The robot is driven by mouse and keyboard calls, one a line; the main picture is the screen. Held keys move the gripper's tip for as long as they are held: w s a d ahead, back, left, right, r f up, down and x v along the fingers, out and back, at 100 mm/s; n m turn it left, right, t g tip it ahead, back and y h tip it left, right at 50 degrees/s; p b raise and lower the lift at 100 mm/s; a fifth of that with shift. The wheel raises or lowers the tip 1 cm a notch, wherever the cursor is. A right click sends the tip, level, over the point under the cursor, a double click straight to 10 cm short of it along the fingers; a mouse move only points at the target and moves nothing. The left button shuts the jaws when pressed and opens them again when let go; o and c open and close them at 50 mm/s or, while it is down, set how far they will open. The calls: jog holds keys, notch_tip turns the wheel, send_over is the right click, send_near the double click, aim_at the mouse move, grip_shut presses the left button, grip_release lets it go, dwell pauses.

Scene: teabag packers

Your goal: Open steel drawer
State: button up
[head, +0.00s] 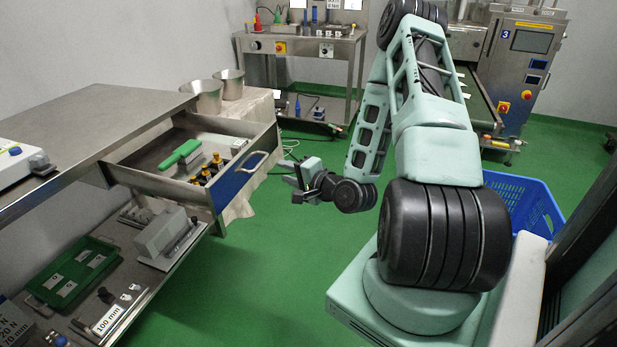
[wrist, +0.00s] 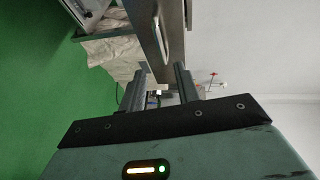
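The steel drawer (head: 165,183) stands pulled out from under the steel worktop, with its inside showing. Its bar handle (head: 252,162) is on the front panel, which faces right. A green-handled brush and several small dark-and-orange items lie in it. My gripper (head: 287,174) is just right of the drawer front, apart from the handle. In the wrist view my gripper (wrist: 161,78) has its two fingers spread with a gap and nothing gripped between them. The drawer front (wrist: 146,38) and handle (wrist: 163,30) show just beyond the fingertips there.
The steel worktop (head: 85,118) is at left, with a lower shelf holding a green tray (head: 72,272) and a grey block. Two metal pots (head: 204,97) stand behind the drawer. A blue crate (head: 527,205) is at right. Green floor (head: 265,270) is clear before the drawer.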

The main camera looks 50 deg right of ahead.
jog(key=s+r+p, duration=0.1)
jog(key=s+p, duration=0.4)
jog(key=s, duration=0.2)
jog(key=shift+s+a+r+p, duration=0.2)
jog(key=shift+p, duration=0.2)
